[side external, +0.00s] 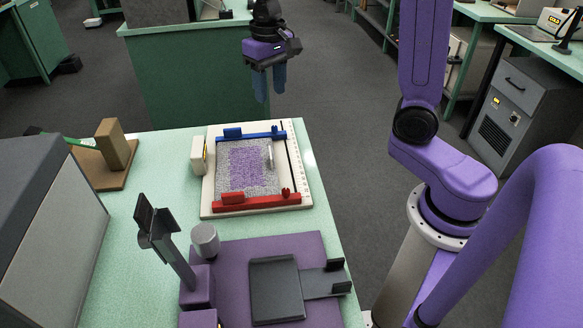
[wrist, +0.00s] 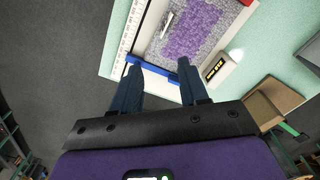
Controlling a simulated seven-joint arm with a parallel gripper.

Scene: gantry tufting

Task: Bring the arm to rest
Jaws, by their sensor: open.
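My gripper (side external: 270,83) hangs in the air with its blue fingers pointing down, above and beyond the far edge of the table. Its fingers are apart with nothing between them. In the wrist view the gripper (wrist: 158,82) shows the same gap, with the blue rail of the white frame in view past the fingertips. The white tufting frame (side external: 208,190) lies on the pale green table (side external: 150,205), well below the gripper. It holds a grey cloth with a purple tufted patch (side external: 252,165).
A blue rail (side external: 250,135) and a red rail (side external: 255,201) cross the frame. A small white box (side external: 198,155) stands at its left. A brown block (side external: 114,145), a grey cup (side external: 205,240) and a purple mat (side external: 235,265) with a dark plate share the table. A green cabinet (side external: 190,85) stands behind.

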